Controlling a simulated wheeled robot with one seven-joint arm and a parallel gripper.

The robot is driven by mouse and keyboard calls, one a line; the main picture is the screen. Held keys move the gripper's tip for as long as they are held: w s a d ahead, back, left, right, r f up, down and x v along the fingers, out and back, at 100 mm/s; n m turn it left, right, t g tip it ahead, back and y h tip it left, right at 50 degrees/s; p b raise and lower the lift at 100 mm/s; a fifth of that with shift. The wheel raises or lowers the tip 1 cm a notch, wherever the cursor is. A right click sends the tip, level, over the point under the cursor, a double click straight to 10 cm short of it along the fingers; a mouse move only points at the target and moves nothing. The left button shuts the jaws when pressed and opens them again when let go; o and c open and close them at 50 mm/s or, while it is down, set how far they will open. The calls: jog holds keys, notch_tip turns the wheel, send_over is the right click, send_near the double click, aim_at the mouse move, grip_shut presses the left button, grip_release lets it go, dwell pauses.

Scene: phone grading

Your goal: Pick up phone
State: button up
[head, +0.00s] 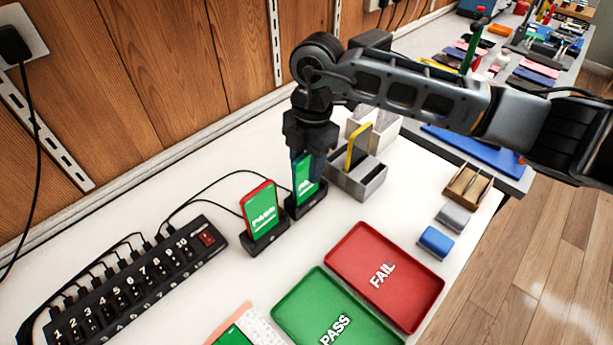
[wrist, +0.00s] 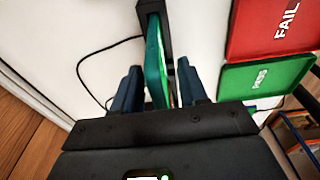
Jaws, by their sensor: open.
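A phone (head: 304,181) with a green screen stands in a black charging dock (head: 307,207); my gripper covers its top in the head view. In the wrist view this phone (wrist: 155,62) is seen edge-on, with a teal side, between my fingers. My gripper (wrist: 158,85) is open, with one finger on each side of the phone and a gap showing on both sides. In the head view my gripper (head: 305,160) points down over the dock.
A green PASS tray (head: 290,305) and a red FAIL tray (head: 352,246) lie in front. A grey holder (head: 368,185) with a yellow phone (head: 359,146) stands close right of my gripper. A black numbered power strip (head: 130,275) and cables lie left. A blue block (head: 436,241) sits right.

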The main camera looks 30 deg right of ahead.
jog(key=shift+f, duration=0.45)
jog(key=shift+c, duration=0.4)
grip_shut()
